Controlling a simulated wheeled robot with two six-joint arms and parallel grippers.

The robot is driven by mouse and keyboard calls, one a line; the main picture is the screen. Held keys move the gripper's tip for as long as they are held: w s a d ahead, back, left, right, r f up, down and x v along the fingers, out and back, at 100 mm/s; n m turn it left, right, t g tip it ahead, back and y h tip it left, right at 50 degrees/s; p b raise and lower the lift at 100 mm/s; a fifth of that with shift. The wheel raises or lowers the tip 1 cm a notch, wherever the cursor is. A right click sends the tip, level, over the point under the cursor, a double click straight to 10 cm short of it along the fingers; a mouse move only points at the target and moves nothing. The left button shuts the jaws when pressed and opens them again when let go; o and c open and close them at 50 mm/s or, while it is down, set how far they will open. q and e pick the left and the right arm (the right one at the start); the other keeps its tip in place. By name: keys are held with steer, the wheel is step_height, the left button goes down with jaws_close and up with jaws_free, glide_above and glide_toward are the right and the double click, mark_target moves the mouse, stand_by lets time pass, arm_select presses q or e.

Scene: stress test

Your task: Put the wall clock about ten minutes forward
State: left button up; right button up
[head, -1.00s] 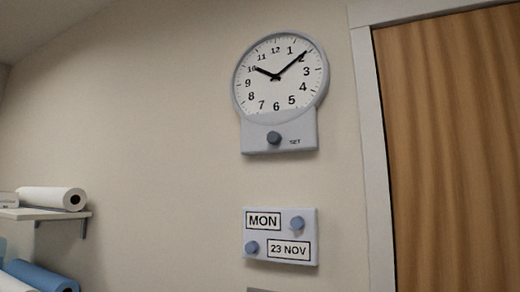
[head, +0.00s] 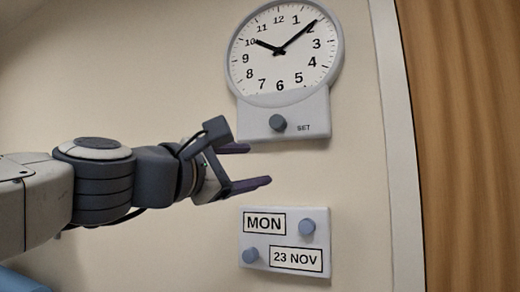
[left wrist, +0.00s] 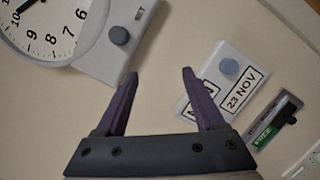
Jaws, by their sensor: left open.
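The white round wall clock (head: 283,70) hangs on the wall in the upper middle of the head view. Its short hand points near 10 and its long hand near 2. Below the dial, its grey housing carries a round blue-grey knob (head: 277,122) marked SET. My left gripper (head: 257,165) is open and empty, below and slightly left of the knob, apart from it in the picture. In the left wrist view the clock (left wrist: 42,25) is partly cut off at upper left. The knob (left wrist: 123,37) shows above the left fingertip there. My right gripper is not in view.
A calendar plate (head: 285,243) reading MON and 23 NOV, with two round knobs, is on the wall below the clock, close under my gripper. A panel with a green label (left wrist: 268,125) shows in the left wrist view. A wooden door (head: 465,150) is at right.

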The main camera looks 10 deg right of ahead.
mark_target(275, 123)
arm_select(q)
step_height(275, 123, up, 6)
steer(key=a+r+n+t, duration=0.1)
steer(key=n, duration=0.2)
steer(key=shift+m+h, duration=0.3)
steer(key=shift+h, duration=0.1)
steer(key=p+x, duration=0.4)
steer(key=x, duration=0.5)
steer(key=shift+s+d+f, duration=0.1)
steer(key=shift+d+f, duration=0.05)
jaws_close()
